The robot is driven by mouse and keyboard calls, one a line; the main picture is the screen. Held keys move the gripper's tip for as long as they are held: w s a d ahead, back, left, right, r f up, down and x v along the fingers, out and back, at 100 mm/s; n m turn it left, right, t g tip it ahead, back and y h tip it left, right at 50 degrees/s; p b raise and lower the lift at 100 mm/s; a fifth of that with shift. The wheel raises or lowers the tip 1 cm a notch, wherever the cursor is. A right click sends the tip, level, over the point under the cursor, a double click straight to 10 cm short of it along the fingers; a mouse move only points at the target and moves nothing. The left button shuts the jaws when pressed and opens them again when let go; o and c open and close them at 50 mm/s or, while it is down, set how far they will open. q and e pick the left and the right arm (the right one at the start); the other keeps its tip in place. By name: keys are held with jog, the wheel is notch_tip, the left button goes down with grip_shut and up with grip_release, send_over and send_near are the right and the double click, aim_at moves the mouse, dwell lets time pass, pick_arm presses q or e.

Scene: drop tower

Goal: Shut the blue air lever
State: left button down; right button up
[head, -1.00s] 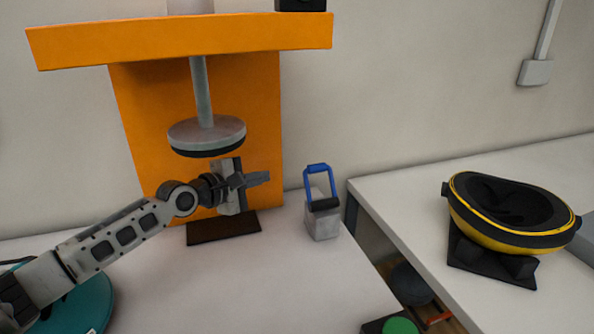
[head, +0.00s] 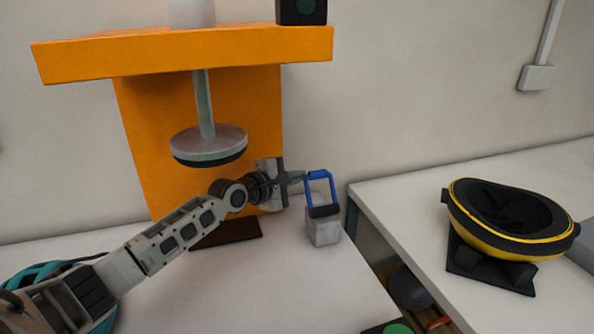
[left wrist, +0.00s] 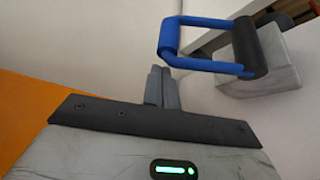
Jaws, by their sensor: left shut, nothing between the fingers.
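The blue air lever (head: 309,188) is a blue loop handle standing up from a black pivot on a grey block (head: 323,232), right of the orange tower. In the left wrist view the lever (left wrist: 168,38) is at the upper right, with its grey block (left wrist: 262,78) behind it. My left gripper (head: 302,182) is shut and empty, its fingertips close to the lever's left side. In the left wrist view the fingers (left wrist: 161,85) are together just below the blue loop; I cannot tell whether they touch it. My right gripper is not in view.
The orange drop tower (head: 260,120) holds a grey disc on a rod (head: 208,142) above a dark plate (head: 228,233). A teal helmet (head: 35,272) lies lower left. A yellow and black bowl-shaped thing (head: 505,238) stands on the right table. A gap separates the tables.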

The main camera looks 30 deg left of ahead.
pick_arm(q)
jog(key=shift+s+d+r, duration=0.1)
jog(key=shift+s+d, duration=0.05)
jog(key=shift+d, duration=0.1)
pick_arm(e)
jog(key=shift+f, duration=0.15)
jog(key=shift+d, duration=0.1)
